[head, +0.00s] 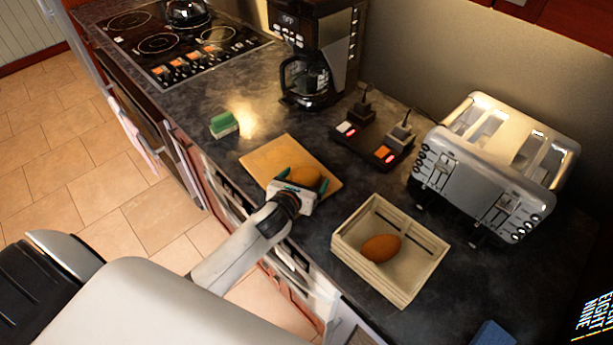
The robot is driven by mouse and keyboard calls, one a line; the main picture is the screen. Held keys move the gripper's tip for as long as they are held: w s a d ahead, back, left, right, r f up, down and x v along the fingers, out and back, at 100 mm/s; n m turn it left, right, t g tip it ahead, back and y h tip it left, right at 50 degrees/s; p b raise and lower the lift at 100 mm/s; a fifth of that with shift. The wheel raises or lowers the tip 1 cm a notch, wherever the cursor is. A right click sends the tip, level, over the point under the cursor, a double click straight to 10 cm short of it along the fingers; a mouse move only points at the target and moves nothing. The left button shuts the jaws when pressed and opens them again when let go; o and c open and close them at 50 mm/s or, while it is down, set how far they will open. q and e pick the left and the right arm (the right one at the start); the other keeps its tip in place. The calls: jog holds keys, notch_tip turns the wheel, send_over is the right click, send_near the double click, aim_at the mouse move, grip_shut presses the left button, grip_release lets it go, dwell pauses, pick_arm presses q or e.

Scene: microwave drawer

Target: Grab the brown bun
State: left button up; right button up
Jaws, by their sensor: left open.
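A brown bun (306,176) lies on a wooden cutting board (284,150) on the dark counter. My left gripper (299,182) is at the board's near side, its open fingers around the bun's sides. Part of the bun is hidden by the gripper, and I cannot tell whether the fingers touch it. A second brown bun (380,248) lies inside a pale wooden crate (418,278) to the right of the board. My right gripper is not in view.
A silver toaster (484,180) stands behind the crate. A dark power strip (372,140) and a coffee maker (318,50) stand behind the board. A green sponge (223,124) lies left of the board, with clear counter around it. A stovetop (165,40) is at the back left.

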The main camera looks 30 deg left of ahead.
pick_arm(q)
jog(key=c, duration=1.1)
jog(key=shift+r, duration=0.15)
